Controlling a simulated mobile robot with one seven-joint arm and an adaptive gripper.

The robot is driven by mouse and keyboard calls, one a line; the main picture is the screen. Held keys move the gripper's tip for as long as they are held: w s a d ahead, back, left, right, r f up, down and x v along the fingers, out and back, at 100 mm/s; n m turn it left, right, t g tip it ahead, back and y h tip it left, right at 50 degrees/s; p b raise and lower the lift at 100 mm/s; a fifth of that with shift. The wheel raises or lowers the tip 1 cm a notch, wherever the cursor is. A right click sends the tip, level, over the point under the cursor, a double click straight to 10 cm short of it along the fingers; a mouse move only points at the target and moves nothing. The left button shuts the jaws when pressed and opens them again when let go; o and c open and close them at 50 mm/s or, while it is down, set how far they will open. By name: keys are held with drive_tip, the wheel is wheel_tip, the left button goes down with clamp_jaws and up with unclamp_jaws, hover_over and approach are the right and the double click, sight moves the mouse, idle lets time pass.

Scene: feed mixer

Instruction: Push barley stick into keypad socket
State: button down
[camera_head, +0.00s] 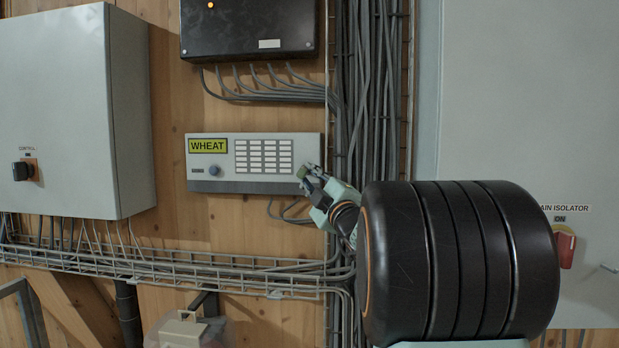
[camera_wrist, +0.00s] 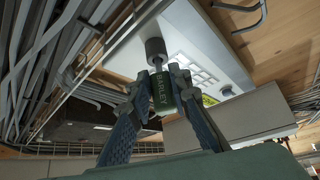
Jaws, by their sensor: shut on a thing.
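The keypad panel (camera_head: 228,180) is a pale grey box on the wooden wall, with a yellow-green WHEAT display (camera_head: 208,146), a round knob (camera_head: 213,170) and a block of white keys (camera_head: 263,156). My gripper (camera_head: 308,178) is at the panel's lower right corner. In the wrist view my gripper (camera_wrist: 160,82) is shut on the green barley stick (camera_wrist: 161,95), lettered BARLEY. A dark grey cylinder (camera_wrist: 155,48) lies in line with the stick's far end, before the panel (camera_wrist: 205,45). I cannot tell whether it is part of the stick or the socket.
A black box (camera_head: 250,30) with cables below hangs above the panel. A grey control cabinet (camera_head: 60,110) stands left. Vertical cables (camera_head: 368,90) run right of the panel, close to my gripper. A wire cable tray (camera_head: 170,268) crosses below.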

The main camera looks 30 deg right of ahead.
drive_tip(key=shift+w+d+p, duration=0.35)
drive_tip(key=shift+w+d, duration=0.15)
drive_tip(key=shift+w, duration=0.2)
drive_tip(key=c, duration=1.7)
unclamp_jaws()
drive_tip(key=v, duration=1.2)
